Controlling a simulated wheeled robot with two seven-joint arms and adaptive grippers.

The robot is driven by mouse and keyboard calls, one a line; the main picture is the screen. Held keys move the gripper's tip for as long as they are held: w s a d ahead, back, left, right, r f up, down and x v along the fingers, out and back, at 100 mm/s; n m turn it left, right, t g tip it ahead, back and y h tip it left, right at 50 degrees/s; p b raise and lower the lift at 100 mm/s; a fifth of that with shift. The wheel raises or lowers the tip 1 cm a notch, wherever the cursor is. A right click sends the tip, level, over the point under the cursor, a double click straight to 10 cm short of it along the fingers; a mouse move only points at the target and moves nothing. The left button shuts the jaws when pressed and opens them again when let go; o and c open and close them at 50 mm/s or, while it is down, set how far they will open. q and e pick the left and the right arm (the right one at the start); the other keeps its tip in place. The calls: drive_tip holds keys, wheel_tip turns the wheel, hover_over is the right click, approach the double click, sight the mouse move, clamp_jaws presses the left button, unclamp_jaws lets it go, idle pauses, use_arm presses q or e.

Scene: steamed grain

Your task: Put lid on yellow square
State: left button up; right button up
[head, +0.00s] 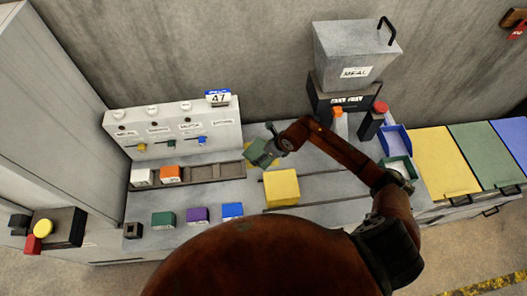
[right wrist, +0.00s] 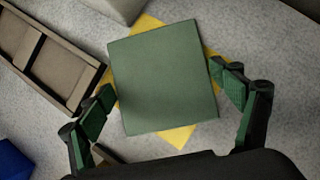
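A green square lid (right wrist: 163,78) shows between the fingers of my right gripper (right wrist: 160,90) in the right wrist view. A yellow square (right wrist: 178,137) lies under the lid, turned relative to it, with its corners showing. The fingers flank the lid, with slim gaps at its edges, so the gripper looks open. I cannot tell whether the lid rests on the yellow square. In the head view the lid (head: 262,153) and right gripper (head: 271,143) are at the table's middle, with a bit of yellow (head: 249,164) below. My left gripper is not in view.
A yellow block (head: 281,188) stands just in front of the right gripper. A brown tray (head: 205,173) lies to the left, with green (head: 163,219), purple (head: 196,215) and blue (head: 232,210) blocks in front. A white panel (head: 170,128) stands behind. A grey meal bin (head: 353,60) is at the back.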

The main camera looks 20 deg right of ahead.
drive_tip(key=o, duration=0.3)
drive_tip(key=shift+o, duration=0.2)
drive_tip(key=shift+r, duration=0.1)
drive_tip(key=v, duration=1.2)
